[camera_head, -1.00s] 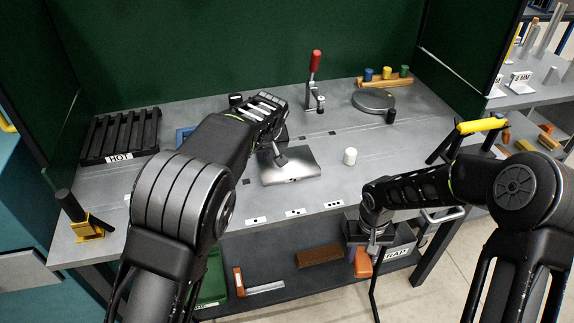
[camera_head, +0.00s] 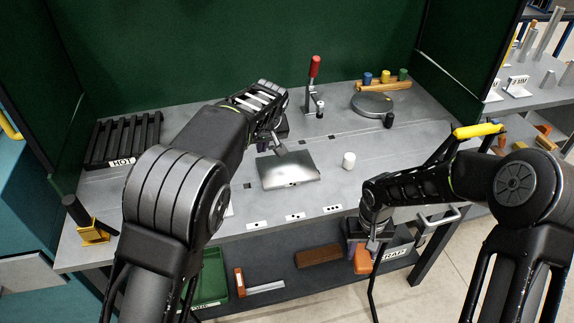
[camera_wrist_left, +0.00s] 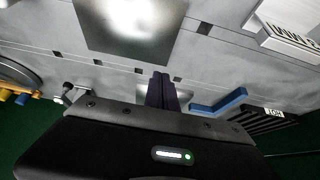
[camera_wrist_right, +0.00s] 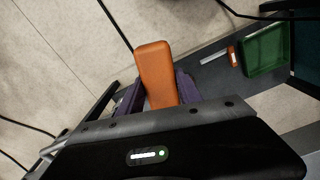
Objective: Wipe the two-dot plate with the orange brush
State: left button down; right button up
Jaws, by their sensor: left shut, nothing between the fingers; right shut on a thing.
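A shiny metal plate (camera_head: 288,172) lies flat on the grey bench, behind a row of small dotted labels (camera_head: 295,216); the plate also shows in the left wrist view (camera_wrist_left: 130,28). My left gripper (camera_head: 279,147) is shut and empty just past the plate's far edge; its closed fingers show in the left wrist view (camera_wrist_left: 162,88). My right gripper (camera_head: 370,240) is shut on the orange brush (camera_head: 362,262), below and in front of the bench's front edge. In the right wrist view the brush's orange body (camera_wrist_right: 157,75) sticks out between the fingers; its bristles are not visible.
A black rack (camera_head: 125,137) labelled HOT is at the left. The lower shelf holds a green tray (camera_head: 213,277) and a brown block (camera_head: 318,256).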

pick_arm(q)
jog(key=shift+r, duration=0.35)
pick_arm(e)
jog(key=shift+r, duration=0.25)
jog(key=shift+f, duration=0.2)
pick_arm(q)
jog(key=b+v, duration=0.1)
jog(key=v, duration=1.1)
pick_arm(e)
jog(key=shift+f, duration=0.65)
pick_arm(q)
jog(key=shift+a, duration=0.1)
